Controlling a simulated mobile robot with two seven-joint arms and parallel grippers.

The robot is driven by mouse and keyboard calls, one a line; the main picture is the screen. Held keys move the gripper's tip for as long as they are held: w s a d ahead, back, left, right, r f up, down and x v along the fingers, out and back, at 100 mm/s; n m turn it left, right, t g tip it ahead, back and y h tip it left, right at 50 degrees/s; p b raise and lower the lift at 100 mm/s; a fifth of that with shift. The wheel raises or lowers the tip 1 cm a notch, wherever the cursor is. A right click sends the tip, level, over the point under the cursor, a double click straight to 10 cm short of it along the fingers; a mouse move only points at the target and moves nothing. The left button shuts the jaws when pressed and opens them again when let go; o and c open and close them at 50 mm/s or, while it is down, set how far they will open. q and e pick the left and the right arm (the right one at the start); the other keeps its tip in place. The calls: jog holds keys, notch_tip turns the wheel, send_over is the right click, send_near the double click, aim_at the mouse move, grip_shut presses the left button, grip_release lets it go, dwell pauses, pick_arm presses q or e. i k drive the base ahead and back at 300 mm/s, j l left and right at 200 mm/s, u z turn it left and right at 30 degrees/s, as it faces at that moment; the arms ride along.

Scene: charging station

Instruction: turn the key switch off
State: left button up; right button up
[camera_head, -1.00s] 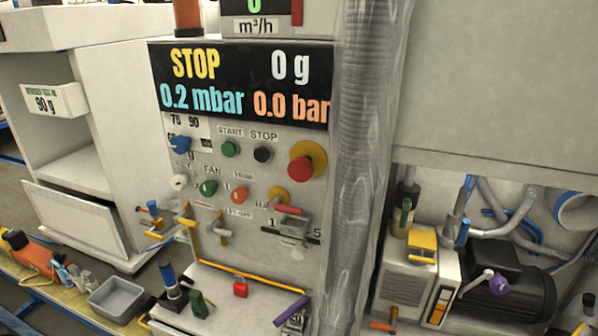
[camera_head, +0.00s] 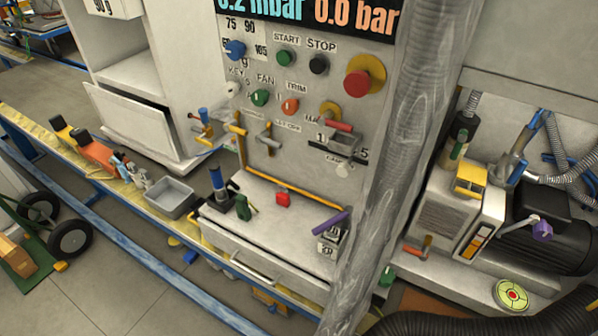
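The key switch (camera_head: 233,89) is a small whitish knob under a label that reads KEY, at the left of the grey control panel (camera_head: 300,95). It sits left of the green FAN knob (camera_head: 260,97) and below the blue selector knob (camera_head: 235,49). Its exact turn position is too small to tell. Neither of my grippers shows in the head view.
A red mushroom button (camera_head: 357,83) on yellow is at the panel's right, beside a clear ribbed hose (camera_head: 400,130). Below the panel, a ledge carries a red padlock-like item (camera_head: 283,199) and a purple-handled item (camera_head: 330,223). A grey bin (camera_head: 170,197) stands left.

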aim_at(230, 88)
jog(key=i+j+u, duration=0.15)
jog(key=u, duration=0.35)
jog(key=i+j+u, duration=0.15)
jog(key=u, duration=0.35)
jog(key=i+j+u, duration=0.2)
jog(key=u, duration=0.25)
